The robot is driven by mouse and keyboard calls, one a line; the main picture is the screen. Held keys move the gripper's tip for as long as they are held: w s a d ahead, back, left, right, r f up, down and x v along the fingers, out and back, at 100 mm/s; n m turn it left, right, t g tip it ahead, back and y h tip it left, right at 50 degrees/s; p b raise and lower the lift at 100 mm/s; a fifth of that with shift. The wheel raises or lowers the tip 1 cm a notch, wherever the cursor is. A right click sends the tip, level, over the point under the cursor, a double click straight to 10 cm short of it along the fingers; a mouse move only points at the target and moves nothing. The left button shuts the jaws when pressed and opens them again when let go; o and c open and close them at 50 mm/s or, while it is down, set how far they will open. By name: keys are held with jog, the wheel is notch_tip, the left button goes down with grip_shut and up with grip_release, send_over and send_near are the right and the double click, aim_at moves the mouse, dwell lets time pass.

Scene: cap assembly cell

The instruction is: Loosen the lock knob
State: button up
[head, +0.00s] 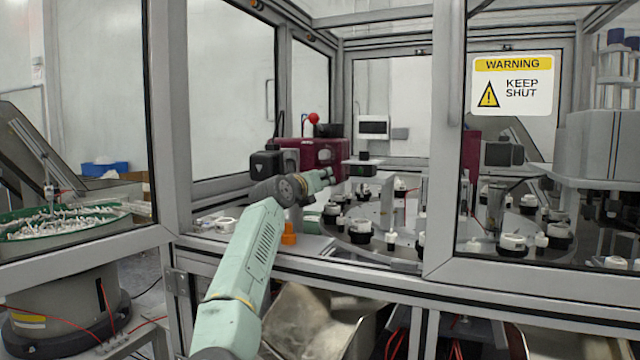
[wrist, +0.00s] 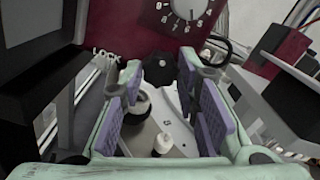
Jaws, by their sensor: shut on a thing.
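The lock knob (wrist: 160,69) is black with a lobed rim. In the wrist view it sits on the front of the red unit (wrist: 220,15), below a white dial, with the word LOCK to its left. My gripper (wrist: 160,72) has its purple-padded fingers on either side of the knob, shut on it at the fingertips. In the head view my gripper (head: 322,178) reaches through the cell opening in front of the red unit (head: 322,155). The knob cannot be made out there.
A rotary table (head: 375,238) with several black and white fixtures lies to the right of my arm. An orange part (head: 289,233) stands near the front ledge. Frame posts (head: 446,130) border the opening. A dark box (wrist: 285,95) is close on the right.

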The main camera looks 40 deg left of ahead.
jog(key=n+b, duration=0.3)
jog(key=n, duration=0.4)
jog(key=n+b, duration=0.1)
jog(key=n, duration=0.2)
jog(key=shift+n, duration=0.4)
jog(key=n+b, duration=0.1)
jog(key=n, duration=0.2)
jog(key=shift+n, duration=0.3)
jog(key=n, duration=0.4)
jog(key=shift+n+b, duration=0.3)
jog(key=shift+b, duration=0.1)
jog(key=shift+n, duration=2.3)
jog(key=o, duration=1.2)
jog(key=shift+c, duration=0.2)
